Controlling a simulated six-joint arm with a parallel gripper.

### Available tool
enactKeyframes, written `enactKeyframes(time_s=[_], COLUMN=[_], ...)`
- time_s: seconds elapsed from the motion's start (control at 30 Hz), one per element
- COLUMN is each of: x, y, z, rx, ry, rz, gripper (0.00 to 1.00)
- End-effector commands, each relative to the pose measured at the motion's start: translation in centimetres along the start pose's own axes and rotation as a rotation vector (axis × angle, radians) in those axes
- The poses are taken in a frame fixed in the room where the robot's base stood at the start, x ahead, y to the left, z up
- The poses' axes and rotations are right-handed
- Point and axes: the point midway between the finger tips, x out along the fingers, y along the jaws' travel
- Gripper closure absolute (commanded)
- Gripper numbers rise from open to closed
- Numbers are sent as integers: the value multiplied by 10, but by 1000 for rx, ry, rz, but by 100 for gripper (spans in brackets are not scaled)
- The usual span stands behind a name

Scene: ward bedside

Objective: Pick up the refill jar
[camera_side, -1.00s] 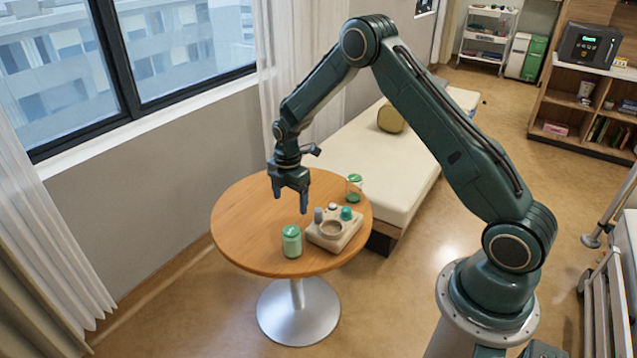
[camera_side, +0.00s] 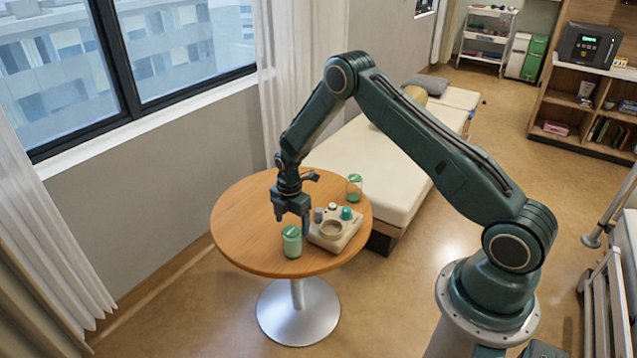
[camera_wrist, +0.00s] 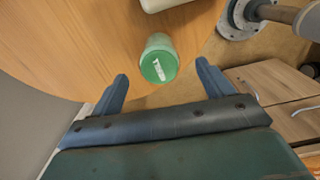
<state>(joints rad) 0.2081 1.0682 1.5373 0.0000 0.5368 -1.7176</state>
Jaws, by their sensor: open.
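A green jar with a pale mark on its lid (camera_side: 291,243) stands upright on the round wooden table near its front edge. It also shows in the wrist view (camera_wrist: 158,60), ahead of the space between my fingers. A second jar (camera_side: 354,188), clear with green in it, stands near the table's right edge; I cannot tell from looks alone which is the refill jar. My gripper (camera_side: 292,222) is open and empty, pointing down just above the front green jar. In the wrist view my gripper's fingers (camera_wrist: 162,70) are spread to either side of that jar.
A cream device with a round well and knobs (camera_side: 335,230) sits on the table (camera_side: 240,215) close to the right of the front jar. The table's left side is clear. A bed (camera_side: 385,170) stands behind, beside the table.

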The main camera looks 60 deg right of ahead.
Motion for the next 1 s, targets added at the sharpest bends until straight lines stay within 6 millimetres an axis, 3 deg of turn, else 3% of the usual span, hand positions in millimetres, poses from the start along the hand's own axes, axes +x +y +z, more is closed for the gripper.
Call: enactKeyframes(time_s=[0.2, 0.63, 1.0], x=[20, 31, 68], y=[0, 0, 1], z=[0, 0, -1], rx=[0, 0, 0], ry=[0, 0, 0], rz=[0, 0, 0], gripper=[21, 21, 21])
